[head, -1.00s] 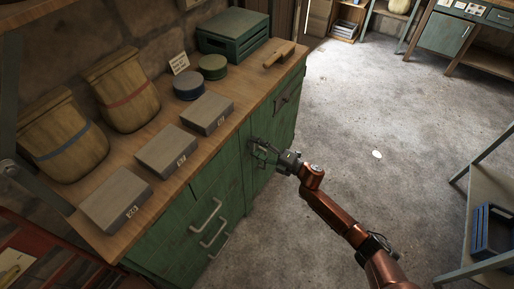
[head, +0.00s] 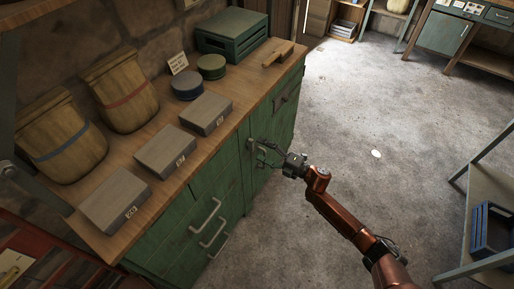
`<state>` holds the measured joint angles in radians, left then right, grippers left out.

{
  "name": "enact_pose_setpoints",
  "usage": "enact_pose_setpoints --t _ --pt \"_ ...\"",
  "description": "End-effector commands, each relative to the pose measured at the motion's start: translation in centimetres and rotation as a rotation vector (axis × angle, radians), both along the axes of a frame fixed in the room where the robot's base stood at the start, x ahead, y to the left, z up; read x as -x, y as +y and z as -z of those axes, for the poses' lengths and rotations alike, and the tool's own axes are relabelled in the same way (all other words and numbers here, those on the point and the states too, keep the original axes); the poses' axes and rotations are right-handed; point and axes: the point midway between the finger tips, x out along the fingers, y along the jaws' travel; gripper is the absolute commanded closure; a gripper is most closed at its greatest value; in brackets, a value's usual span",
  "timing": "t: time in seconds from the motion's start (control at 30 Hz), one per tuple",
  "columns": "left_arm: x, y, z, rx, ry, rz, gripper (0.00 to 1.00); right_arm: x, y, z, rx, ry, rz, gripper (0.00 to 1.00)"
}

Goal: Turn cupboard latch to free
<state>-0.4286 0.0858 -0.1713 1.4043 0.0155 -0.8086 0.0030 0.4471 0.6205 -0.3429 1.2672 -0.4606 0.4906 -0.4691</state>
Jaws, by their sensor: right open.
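The green cupboard (head: 277,146) stands under the right part of the wooden worktop, with its door front facing the open floor. A small grey latch piece (head: 252,145) shows at the left edge of the door. My right gripper (head: 257,147) is at that latch with its fingers open. The fingers partly hide the latch, so I cannot tell its exact angle or whether they touch it. My left gripper is out of view.
Drawers with handles (head: 206,215) are left of the cupboard.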

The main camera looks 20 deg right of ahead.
Motion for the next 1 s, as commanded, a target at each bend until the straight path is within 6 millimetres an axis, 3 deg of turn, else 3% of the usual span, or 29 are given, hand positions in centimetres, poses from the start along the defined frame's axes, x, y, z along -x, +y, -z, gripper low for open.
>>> enact_pose_setpoints --t 0.2,0.43,1.0 --pt "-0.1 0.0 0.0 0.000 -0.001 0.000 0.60 3.8 -3.0 0.1 0.001 0.002 0.001 0.25" --pt "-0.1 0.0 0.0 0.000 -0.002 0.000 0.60 6.4 -5.1 0.1 0.001 0.001 0.002 0.25" --pt "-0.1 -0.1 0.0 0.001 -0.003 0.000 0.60 7.0 -5.5 0.0 0.000 0.000 0.000 0.25"
